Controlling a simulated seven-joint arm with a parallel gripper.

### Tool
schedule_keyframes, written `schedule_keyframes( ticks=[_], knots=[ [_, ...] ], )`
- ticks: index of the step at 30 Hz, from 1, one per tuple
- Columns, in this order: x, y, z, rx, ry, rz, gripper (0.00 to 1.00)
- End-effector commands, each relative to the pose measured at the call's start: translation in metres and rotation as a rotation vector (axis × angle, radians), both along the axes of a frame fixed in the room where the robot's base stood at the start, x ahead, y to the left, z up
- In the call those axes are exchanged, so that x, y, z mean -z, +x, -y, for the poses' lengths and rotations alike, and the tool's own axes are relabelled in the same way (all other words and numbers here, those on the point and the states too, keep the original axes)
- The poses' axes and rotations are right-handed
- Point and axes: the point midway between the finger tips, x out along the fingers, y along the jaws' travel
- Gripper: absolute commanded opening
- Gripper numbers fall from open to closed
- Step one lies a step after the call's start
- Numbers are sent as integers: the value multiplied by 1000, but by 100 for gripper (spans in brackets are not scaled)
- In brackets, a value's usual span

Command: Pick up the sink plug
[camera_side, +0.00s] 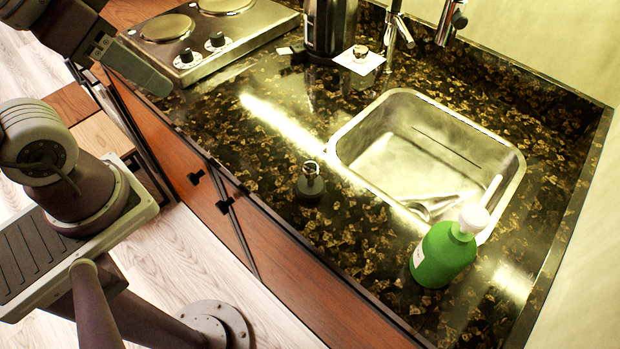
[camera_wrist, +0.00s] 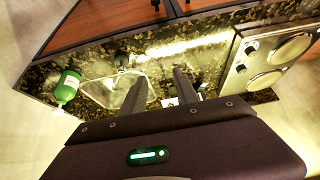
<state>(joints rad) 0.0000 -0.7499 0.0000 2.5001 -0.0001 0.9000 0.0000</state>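A dark round piece with a metal knob on top, which looks like the sink plug (camera_side: 310,182), stands on the dark speckled counter between the sink and the front edge. It also shows in the wrist view (camera_wrist: 122,60), left of my fingers. My gripper (camera_wrist: 160,75) is open, its two fingers apart with nothing held between them. In the side view my gripper is at the upper left, above the counter's front edge near the hotplate and well away from the plug. A smaller metallic round piece (camera_side: 360,52) sits on a white card further back; I cannot tell what it is.
A steel sink (camera_side: 395,140) is set in the counter, with a pale-handled item (camera_side: 445,200) in it. A green bottle (camera_side: 443,255) stands at its near right corner. A two-ring hotplate (camera_side: 205,35), a dark kettle-like vessel (camera_side: 328,25) and taps are behind. Counter around the plug is clear.

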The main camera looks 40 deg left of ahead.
Motion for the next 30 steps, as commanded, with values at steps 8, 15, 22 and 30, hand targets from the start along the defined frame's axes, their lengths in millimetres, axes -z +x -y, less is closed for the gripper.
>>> schedule_keyframes(
  ticks=[8, 15, 22, 30],
  knots=[
    [0, 0, 0, 0, 0, 0, 50],
    [-5, 1, 0, 0, 0, 3, 50],
    [-56, 19, -13, -32, 47, 52, 50],
    [-106, 137, -67, -68, 304, 449, 50]
  ],
)
